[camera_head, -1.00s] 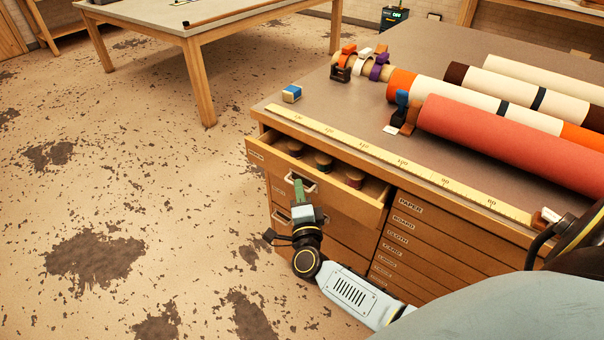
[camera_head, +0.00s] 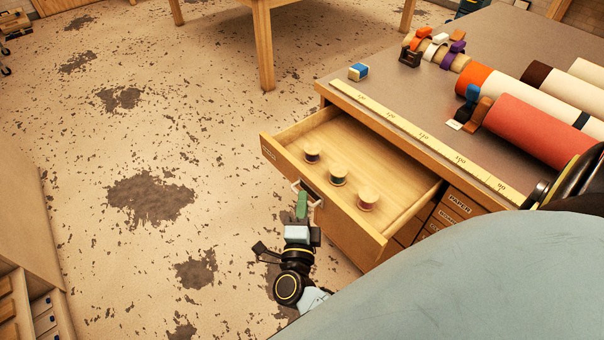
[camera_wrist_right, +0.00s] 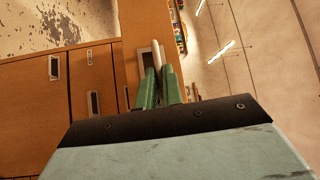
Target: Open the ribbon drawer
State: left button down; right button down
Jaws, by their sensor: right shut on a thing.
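The ribbon drawer (camera_head: 330,216) is the top left drawer of the wooden cabinet. It stands well out, and several ribbon spools, among them the near one (camera_head: 368,199), stand in its tray. Its pale handle (camera_head: 297,187) is on the front face, and it also shows in the right wrist view (camera_wrist_right: 156,55). My right gripper (camera_head: 302,204) is at this handle. Its green fingers (camera_wrist_right: 159,88) are shut on the handle, one on each side. My left gripper is not in view.
The cabinet top (camera_head: 420,88) holds a yellow ruler (camera_head: 420,136), a blue and white block (camera_head: 358,72), tape rolls (camera_head: 432,47) and large rolls such as the red one (camera_head: 535,132). Other closed drawers sit below. The floor left of the cabinet is open.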

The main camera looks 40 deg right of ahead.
jog(key=c, duration=1.5)
grip_release()
jog(key=shift+c, duration=0.2)
jog(key=b+v, duration=0.1)
jog(key=v, duration=1.2)
jog(key=shift+a, duration=0.2)
jog(key=shift+s+f, duration=0.1)
jog(key=shift+f, duration=0.05)
